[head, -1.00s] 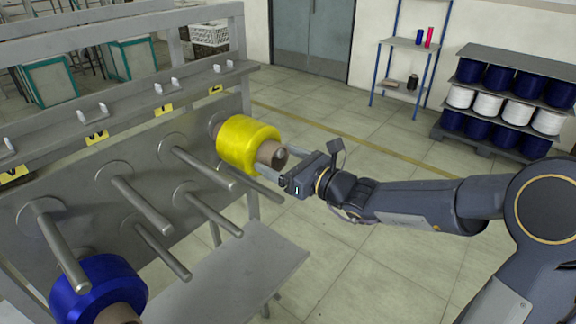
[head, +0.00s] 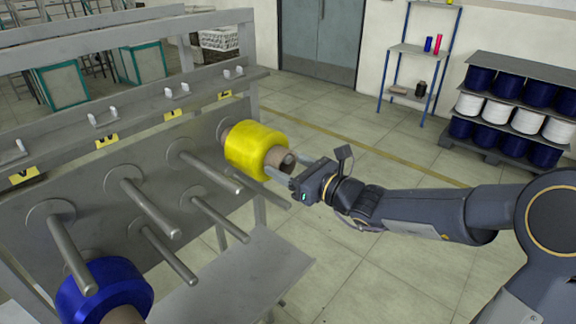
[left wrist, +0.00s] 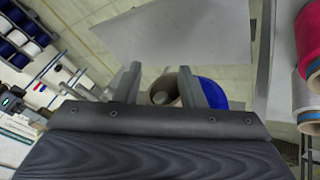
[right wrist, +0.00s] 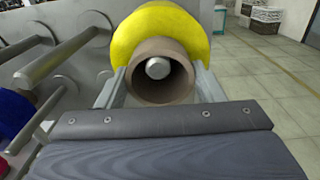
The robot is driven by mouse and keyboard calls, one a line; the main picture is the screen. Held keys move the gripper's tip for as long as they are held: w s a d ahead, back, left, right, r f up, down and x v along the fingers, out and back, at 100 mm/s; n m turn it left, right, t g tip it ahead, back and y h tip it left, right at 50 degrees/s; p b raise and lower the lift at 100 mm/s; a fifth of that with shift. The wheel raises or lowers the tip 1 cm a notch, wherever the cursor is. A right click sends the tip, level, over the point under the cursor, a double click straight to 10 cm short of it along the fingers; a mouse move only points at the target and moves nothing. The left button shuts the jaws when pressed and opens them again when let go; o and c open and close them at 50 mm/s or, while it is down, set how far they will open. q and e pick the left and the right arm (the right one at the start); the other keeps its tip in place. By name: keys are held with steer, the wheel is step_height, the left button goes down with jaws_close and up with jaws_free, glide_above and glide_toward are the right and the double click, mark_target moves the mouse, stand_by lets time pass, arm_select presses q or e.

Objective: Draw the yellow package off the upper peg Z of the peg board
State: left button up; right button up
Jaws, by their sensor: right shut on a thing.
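The yellow package (head: 257,150) sits around the upper peg at the far right end of the peg board (head: 95,165). Its brown tube end faces outward. My right gripper (head: 283,168) is shut on this tube end, one finger on each side. In the right wrist view, the yellow package (right wrist: 160,30) is straight ahead and the peg's round tip (right wrist: 157,68) shows inside the tube (right wrist: 160,88). The tag by this peg (head: 225,95) is too small to read surely. My left gripper (left wrist: 168,92) is open and empty, seen only in its wrist view.
Several bare pegs (head: 150,208) stick out left of the yellow package. A blue package (head: 105,290) is on a lower peg at the bottom left. A grey shelf (head: 245,270) lies below the board.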

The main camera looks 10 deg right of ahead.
steer(key=shift+r, duration=0.55)
steer(key=shift+d, duration=0.1)
steer(key=v, duration=0.8)
steer(key=shift+p, duration=0.3)
stand_by(0.3)
steer(key=p+v, duration=0.1)
steer(key=v, duration=0.7)
stand_by(0.7)
steer(key=shift+f, duration=0.15)
